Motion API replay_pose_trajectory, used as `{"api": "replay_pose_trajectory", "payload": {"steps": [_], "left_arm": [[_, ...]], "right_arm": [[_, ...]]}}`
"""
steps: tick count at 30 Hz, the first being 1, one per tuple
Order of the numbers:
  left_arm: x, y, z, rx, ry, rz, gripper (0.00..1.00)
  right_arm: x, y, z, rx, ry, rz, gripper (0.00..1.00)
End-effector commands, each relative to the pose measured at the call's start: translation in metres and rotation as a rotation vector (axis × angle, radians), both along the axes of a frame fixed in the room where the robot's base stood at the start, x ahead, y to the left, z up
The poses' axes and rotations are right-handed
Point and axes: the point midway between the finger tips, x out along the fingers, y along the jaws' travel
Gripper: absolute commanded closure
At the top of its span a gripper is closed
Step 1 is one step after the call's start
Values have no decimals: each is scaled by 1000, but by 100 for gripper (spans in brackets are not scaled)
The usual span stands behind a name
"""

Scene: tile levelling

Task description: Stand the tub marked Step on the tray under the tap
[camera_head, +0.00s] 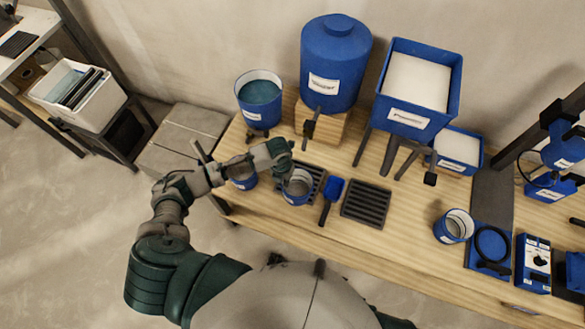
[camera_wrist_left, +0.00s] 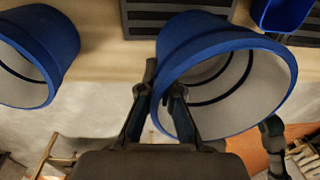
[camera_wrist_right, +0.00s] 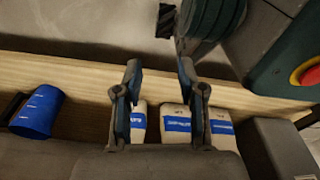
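A blue tub (camera_head: 298,188) with a white inside is upright at the left slotted tray (camera_head: 316,176), below the tap (camera_head: 308,130) of the big blue container (camera_head: 335,62). I cannot tell whether its base touches the tray. My left gripper (camera_head: 287,168) is at its rim; in the left wrist view, its fingers (camera_wrist_left: 162,85) close in on either side of the wall of this tub (camera_wrist_left: 250,100). A second blue tub (camera_head: 243,178) stands to the left, partly behind my left arm. The labels are too small to read. My right gripper (camera_wrist_right: 160,75) is open and empty.
A blue scoop (camera_head: 331,190) lies between the left tray and a second slotted tray (camera_head: 366,204). A bucket of teal liquid (camera_head: 260,92) and a white-filled hopper (camera_head: 418,85) stand behind. Another tub (camera_head: 454,226) is at the right.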

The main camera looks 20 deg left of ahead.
Motion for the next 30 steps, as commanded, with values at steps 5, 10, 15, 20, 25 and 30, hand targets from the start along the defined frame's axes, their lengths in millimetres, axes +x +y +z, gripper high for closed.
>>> {"api": "replay_pose_trajectory", "payload": {"steps": [5, 10, 15, 20, 25, 30], "left_arm": [[49, 6, -3, -8, -1, 5, 100], [74, 7, -3, -11, -1, 4, 100], [77, 2, -10, -4, 1, 3, 100], [76, -3, -32, 2, 1, 2, 100], [77, -1, -36, 1, 0, 1, 100], [77, 4, -38, -5, -1, 2, 100]], "right_arm": [[10, 7, 8, -5, -7, -4, 60], [18, 10, 14, -8, -10, -5, 60], [21, 7, 15, -1, -11, -4, 60], [27, 7, 19, -2, -14, -5, 60], [29, 7, 21, -2, -15, -5, 60], [27, 3, 19, -8, -11, -5, 60]]}}
